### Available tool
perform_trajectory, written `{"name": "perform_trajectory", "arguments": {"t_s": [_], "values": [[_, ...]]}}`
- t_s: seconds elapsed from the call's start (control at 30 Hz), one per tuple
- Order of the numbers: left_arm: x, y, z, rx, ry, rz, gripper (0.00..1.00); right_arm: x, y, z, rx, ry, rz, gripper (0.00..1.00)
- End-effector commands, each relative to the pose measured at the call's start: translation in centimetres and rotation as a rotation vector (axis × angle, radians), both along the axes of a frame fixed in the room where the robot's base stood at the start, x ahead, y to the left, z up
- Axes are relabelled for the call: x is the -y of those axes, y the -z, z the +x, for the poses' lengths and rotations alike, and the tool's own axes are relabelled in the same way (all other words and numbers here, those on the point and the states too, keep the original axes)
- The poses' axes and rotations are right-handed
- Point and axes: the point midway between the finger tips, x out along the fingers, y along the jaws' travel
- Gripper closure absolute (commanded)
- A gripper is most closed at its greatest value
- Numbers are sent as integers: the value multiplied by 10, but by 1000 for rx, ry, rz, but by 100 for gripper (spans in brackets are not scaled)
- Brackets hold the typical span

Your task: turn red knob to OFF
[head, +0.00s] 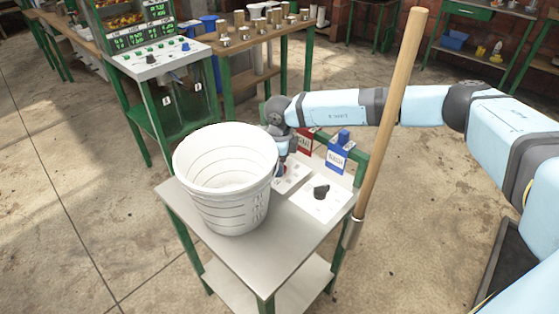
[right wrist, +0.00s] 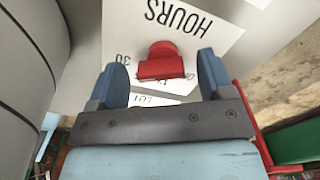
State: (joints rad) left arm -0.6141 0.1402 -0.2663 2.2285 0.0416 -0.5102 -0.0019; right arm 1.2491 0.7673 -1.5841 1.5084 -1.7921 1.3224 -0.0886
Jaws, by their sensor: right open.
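The red knob (right wrist: 161,60) sits on a white dial plate (right wrist: 200,28) with the upside-down word HOURS and the number 30 visible in the right wrist view. My right gripper (right wrist: 164,82) is open, with one blue finger on each side of the knob in that view. I cannot tell whether the fingers touch it. My left gripper is not in view.
A large white bucket (head: 225,185) stands on the small table (head: 265,245), close left of my gripper. A wooden pole (head: 390,110) rises at the right.

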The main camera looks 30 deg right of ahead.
Motion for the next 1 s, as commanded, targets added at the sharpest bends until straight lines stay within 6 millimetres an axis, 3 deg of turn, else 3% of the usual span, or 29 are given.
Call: {"name": "perform_trajectory", "arguments": {"t_s": [0.07, 0.3, 0.67, 1.0], "values": [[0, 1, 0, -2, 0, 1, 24, 0, 0, 0, 0, 0, 0, 26], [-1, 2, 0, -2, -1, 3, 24, 0, 0, 0, 0, 0, 0, 75], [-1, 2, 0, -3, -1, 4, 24, 0, -1, 0, -1, -62, 1, 75], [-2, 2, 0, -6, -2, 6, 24, 0, 0, -1, 0, -284, 0, 75]]}}
